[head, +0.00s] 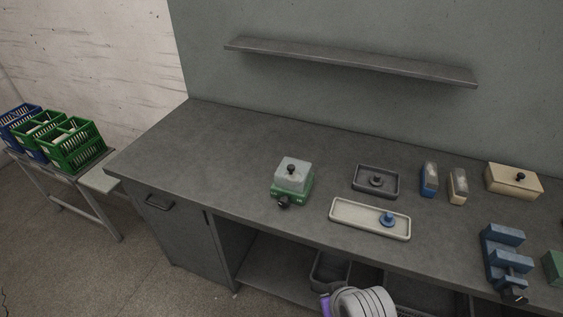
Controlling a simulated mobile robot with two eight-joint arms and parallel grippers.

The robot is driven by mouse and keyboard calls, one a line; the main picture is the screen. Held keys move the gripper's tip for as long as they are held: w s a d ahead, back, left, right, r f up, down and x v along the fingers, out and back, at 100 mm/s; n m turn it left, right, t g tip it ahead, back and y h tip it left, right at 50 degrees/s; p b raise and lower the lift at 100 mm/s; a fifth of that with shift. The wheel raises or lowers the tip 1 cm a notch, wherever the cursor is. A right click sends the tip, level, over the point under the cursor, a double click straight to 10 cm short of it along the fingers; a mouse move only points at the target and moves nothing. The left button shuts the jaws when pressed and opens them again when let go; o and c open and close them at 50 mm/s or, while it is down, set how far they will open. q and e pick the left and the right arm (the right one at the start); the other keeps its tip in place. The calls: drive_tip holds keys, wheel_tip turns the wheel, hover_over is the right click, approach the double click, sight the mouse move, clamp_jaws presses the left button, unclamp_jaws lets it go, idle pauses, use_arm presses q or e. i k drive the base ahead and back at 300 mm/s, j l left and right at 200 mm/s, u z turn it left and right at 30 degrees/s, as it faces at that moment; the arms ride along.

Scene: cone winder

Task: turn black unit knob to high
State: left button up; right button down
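A small unit with a green base (293,189) and a pale grey block on top stands on the dark bench. A black knob (283,201) sits on its front face, and a round black knob (291,169) sits on its top. The setting of the front knob is too small to read. A blue unit (504,257) at the right also has a black knob (514,296) at its front. I cannot tell which of these is the black unit knob. Neither of my grippers is in view.
A dark tray (361,189), a pale tray (348,222) with a blue peg, two small blocks and a cream box (502,184) stand on the bench (190,150). The bench's left part is clear. A shelf (350,62) hangs above. Crates (72,145) stand at far left.

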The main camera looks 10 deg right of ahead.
sight(283, 202)
drive_tip(key=z, duration=0.4)
drive_tip(key=j+z, duration=0.15)
drive_tip(key=z, duration=0.25)
drive_tip(key=i+z, duration=0.1)
drive_tip(key=z, duration=0.3)
drive_tip(key=j+z, duration=0.15)
drive_tip(key=z, duration=0.2)
drive_tip(key=j+z, duration=0.45)
drive_tip(key=k+j+z, duration=0.15)
drive_tip(key=j+z, duration=0.35)
drive_tip(key=k+j+z, duration=0.15)
drive_tip(key=j, duration=0.2)
drive_tip(key=k+j+z, duration=0.1)
drive_tip(key=j, duration=0.2)
drive_tip(key=k+j+z, duration=0.15)
drive_tip(key=k+j, duration=0.2)
drive_tip(key=j, duration=0.15)
drive_tip(key=k+j, duration=0.15)
drive_tip(key=j, duration=0.2)
drive_tip(key=k+j, duration=0.4)
drive_tip(key=j, duration=0.25)
